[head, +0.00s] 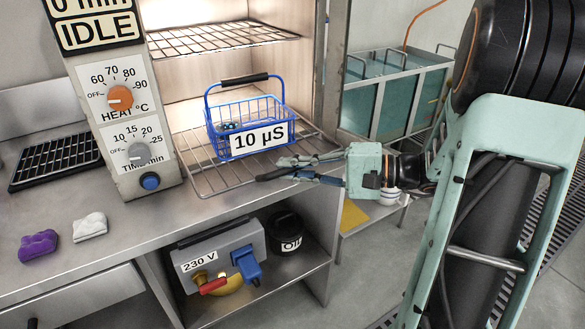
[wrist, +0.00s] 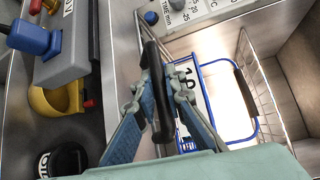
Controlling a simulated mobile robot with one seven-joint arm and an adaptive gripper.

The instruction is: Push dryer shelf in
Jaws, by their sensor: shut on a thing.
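The dryer shelf (head: 213,182) is a wire rack pulled partly out of the open, lit dryer (head: 185,95). A blue wire basket (head: 250,110) labelled 10 µS stands upright on it; it also shows in the wrist view (wrist: 228,66). My gripper (head: 287,170) is at the shelf's front edge, shut on the black shelf handle (wrist: 152,75). In the wrist view the handle runs between my two fingers (wrist: 160,95). In the head view my fingers hide part of the handle.
A second wire shelf (head: 220,38) sits above inside the dryer. The control panel (head: 125,115) reading IDLE stands at left. Below are a 230 V box (head: 220,258) and a black OIL can (head: 287,232). Purple (head: 38,244) and white (head: 90,226) lumps lie on the bench.

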